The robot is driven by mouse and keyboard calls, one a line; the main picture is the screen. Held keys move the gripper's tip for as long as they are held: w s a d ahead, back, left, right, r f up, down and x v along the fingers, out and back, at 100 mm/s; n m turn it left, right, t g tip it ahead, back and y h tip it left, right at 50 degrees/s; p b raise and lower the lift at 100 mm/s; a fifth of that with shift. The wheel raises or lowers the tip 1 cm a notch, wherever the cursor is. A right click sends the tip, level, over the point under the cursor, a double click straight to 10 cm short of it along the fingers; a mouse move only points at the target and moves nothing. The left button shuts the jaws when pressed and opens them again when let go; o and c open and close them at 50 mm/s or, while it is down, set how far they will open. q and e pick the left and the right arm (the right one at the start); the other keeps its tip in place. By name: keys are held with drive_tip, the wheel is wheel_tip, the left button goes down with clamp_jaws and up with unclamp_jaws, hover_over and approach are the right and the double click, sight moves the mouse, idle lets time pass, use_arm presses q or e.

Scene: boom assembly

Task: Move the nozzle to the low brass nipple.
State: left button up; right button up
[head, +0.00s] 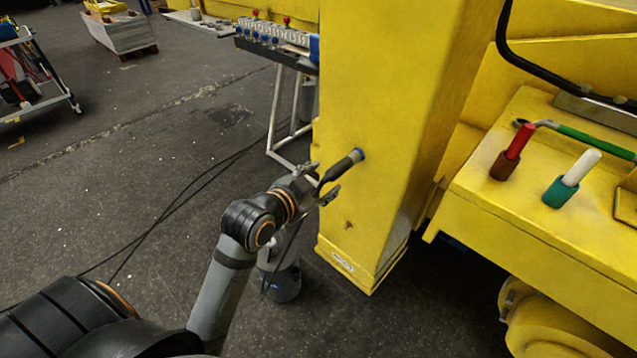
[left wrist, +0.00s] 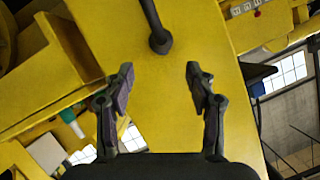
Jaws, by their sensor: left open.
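The nozzle (head: 345,168) is a dark grey cylinder with a blue collar. It sticks out from the face of the yellow boom (head: 375,90), and a thin dark hose hangs from its rear end. The low brass nipple (head: 347,225) is a small bare stub lower on the same face. My left gripper (head: 324,182) is open at the nozzle's rear end. In the left wrist view the nozzle (left wrist: 160,40) shows just past the fingertips (left wrist: 159,72), roughly centred between them and apart from both. The nipple is not visible in that view.
A grey drum (head: 283,279) stands on the floor beside the boom foot. A row of valves (head: 270,34) is on a stand behind. A red handle (head: 519,142) and a white handle (head: 581,168) stand on the yellow deck at right. The floor at left is mostly free.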

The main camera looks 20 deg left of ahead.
sight(334, 172)
use_arm(q)
drive_tip(key=shift+w+d+f+b, duration=0.1)
drive_tip(key=shift+w+f+b, duration=0.5)
drive_tip(key=shift+f+b, duration=0.2)
drive_tip(key=shift+w+r+p, duration=0.35)
drive_tip(key=shift+w+p, duration=0.35)
drive_tip(key=shift+w, duration=0.1)
drive_tip(key=p+x, duration=0.1)
drive_tip(key=x, duration=0.4)
drive_tip(key=shift+w+d+f, duration=0.15)
drive_tip(key=shift+w, duration=0.15)
drive_tip(key=shift+w+f, duration=0.2)
drive_tip(key=shift+w, duration=0.1)
use_arm(e)
drive_tip(key=shift+s+a, duration=0.15)
drive_tip(key=shift+a, duration=0.45)
use_arm(q)
clamp_jaws()
drive_tip(key=c, duration=0.8)
unclamp_jaws()
clamp_jaws()
use_arm(e)
drive_tip(key=shift+d, duration=0.4)
